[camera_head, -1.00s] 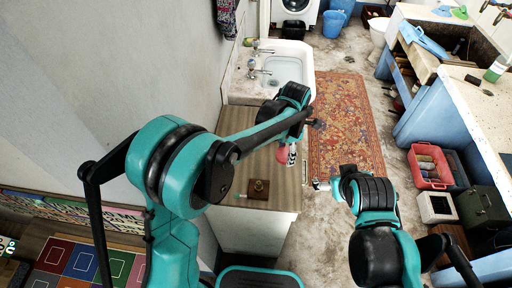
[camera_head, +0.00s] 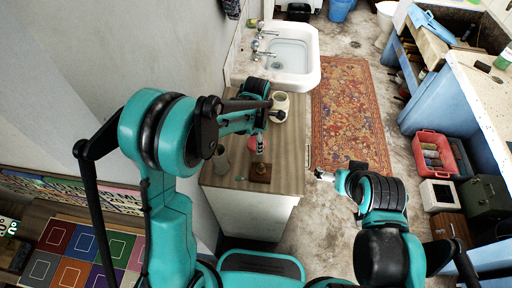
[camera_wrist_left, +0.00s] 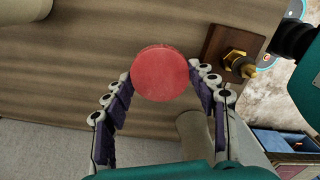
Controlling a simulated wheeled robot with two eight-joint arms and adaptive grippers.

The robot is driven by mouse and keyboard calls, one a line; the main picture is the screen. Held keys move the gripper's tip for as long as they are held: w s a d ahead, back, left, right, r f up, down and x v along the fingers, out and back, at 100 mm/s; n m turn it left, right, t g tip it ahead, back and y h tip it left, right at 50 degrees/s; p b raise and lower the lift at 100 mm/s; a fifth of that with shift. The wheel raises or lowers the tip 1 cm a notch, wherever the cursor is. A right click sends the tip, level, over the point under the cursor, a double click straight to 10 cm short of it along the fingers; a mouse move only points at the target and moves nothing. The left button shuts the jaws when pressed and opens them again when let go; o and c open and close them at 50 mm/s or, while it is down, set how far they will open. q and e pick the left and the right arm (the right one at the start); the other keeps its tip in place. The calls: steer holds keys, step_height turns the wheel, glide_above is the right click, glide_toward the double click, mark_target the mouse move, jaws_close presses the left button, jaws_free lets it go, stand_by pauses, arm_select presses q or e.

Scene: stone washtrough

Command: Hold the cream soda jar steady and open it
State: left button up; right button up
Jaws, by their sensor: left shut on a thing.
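A round red lid or red-topped jar (camera_wrist_left: 160,73) lies between my left gripper's fingertips in the left wrist view. The side below its top is hidden, so I cannot tell what is under it. My left gripper (camera_head: 259,141) is shut on it above the wooden counter, with the red showing beside the fingers. A cream jar (camera_head: 280,104) stands farther back on the counter. A greyish jar (camera_head: 222,162) stands left of the gripper. I cannot tell which is the cream soda jar. My right gripper (camera_head: 323,175) hangs over the floor right of the counter, its fingers too small to judge.
A wooden block with a brass fitting (camera_head: 260,172) sits near the counter's front edge, close to the left gripper. A small green item (camera_head: 239,178) lies left of it. A white sink (camera_head: 310,65) is behind the counter. A wall bounds the left; a rug (camera_head: 345,115) covers the right floor.

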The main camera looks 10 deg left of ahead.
arm_select(q)
step_height(320, 180, down, 4)
steer(key=shift+f+b, duration=0.1)
steer(key=shift+b, duration=0.6)
steer(key=o, duration=1)
